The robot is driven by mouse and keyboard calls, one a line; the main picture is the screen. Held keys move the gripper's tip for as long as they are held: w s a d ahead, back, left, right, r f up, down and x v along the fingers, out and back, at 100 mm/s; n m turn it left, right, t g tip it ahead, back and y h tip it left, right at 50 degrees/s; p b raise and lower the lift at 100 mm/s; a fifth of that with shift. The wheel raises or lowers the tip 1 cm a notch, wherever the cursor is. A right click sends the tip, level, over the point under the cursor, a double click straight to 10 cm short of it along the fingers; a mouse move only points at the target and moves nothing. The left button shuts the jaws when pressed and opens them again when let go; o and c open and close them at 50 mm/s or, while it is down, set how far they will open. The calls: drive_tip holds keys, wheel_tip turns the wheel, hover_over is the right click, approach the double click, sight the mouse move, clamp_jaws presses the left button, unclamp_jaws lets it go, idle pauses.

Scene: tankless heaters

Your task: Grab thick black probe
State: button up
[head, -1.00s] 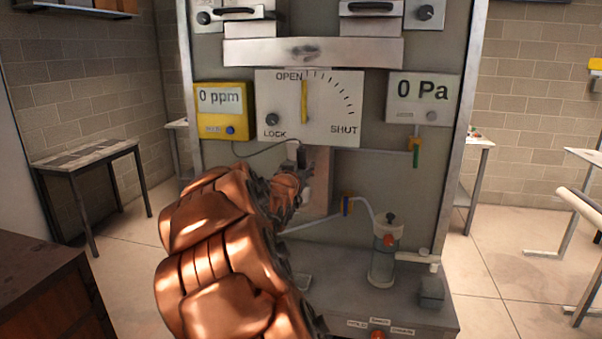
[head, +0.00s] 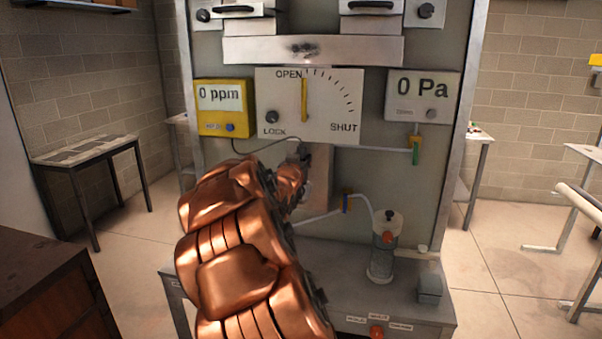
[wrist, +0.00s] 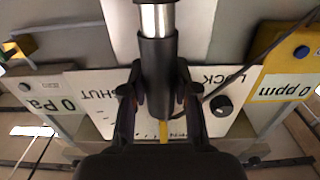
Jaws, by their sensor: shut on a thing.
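The thick black probe (wrist: 158,60) is a dark cylinder with a shiny silver section near the top of the wrist view. My gripper (wrist: 157,88) is shut on it, with one finger on each side. In the head view the gripper (head: 303,160) is in front of the panel, below the white OPEN/SHUT dial plate. My copper-coloured arm covers much of the area there, and only a small dark part of the probe (head: 304,149) shows. A thin dark cable runs from the yellow 0 ppm meter (head: 224,109) towards the probe.
The dial plate (head: 325,108) has a yellow pointer at OPEN. The white 0 Pa meter (head: 423,97) hangs at right. A clear vessel (head: 383,247) with an orange part stands on the grey bench (head: 340,270), with a white tube running to it.

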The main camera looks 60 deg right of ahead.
clamp_jaws()
